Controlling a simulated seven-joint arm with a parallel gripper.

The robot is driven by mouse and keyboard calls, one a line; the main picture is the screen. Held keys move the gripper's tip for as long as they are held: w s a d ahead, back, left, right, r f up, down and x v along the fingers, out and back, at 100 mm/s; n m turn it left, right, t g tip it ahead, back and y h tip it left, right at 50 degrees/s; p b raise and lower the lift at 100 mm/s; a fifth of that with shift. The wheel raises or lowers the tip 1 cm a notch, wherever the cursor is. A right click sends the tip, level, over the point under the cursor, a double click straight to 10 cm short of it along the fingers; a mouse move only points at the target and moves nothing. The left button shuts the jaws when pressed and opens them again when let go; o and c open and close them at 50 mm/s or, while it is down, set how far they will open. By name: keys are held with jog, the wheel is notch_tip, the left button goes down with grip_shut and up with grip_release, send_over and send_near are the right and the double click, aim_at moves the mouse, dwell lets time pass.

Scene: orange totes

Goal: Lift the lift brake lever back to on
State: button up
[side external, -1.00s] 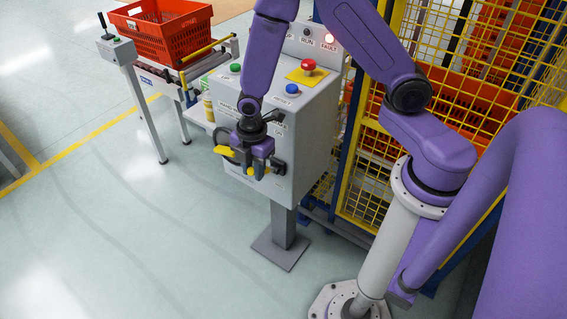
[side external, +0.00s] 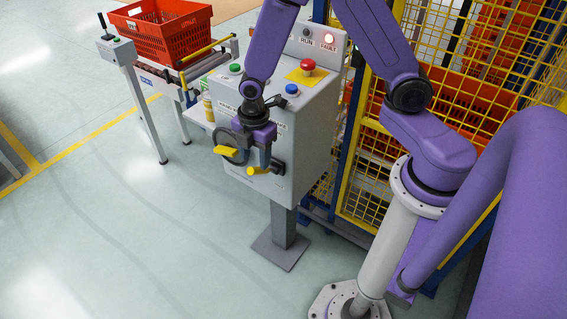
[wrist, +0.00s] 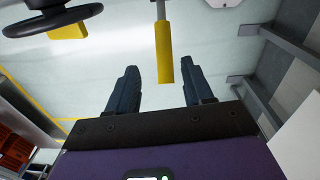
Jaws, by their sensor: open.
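The brake lever (side external: 259,171) has a yellow grip and sticks out from the lower front of the grey control box (side external: 311,128). In the wrist view the yellow grip (wrist: 164,55) points down the picture, its end between my two fingers. My gripper (side external: 253,160) is open, just above the grip in the side view. My gripper in the wrist view (wrist: 162,72) has a gap on both sides of the grip. I cannot tell the exact depth between fingers and lever.
A dark handwheel with a yellow grip (side external: 226,151) sits close left of my gripper; it also shows in the wrist view (wrist: 68,32). The box carries red, green and blue buttons, and its red FAULT lamp (side external: 329,38) is lit. A yellow mesh fence (side external: 430,30) stands right.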

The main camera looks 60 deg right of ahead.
jog(key=d, duration=0.4)
jog(key=shift+s+m+g, duration=0.3)
jog(key=shift+m, duration=0.1)
jog(key=shift+a+r, duration=0.2)
jog(key=shift+r, duration=0.6)
jog(key=shift+a+r, duration=0.15)
jog(key=shift+r, duration=0.6)
jog(key=s+r+m, duration=0.2)
jog(key=s+r, duration=0.4)
jog(key=s, duration=0.4)
jog(key=s+r+m, duration=0.3)
jog(key=s+r, duration=0.4)
jog(key=s, duration=0.4)
jog(key=shift+s+d+r, duration=0.2)
jog(key=shift+d, duration=0.05)
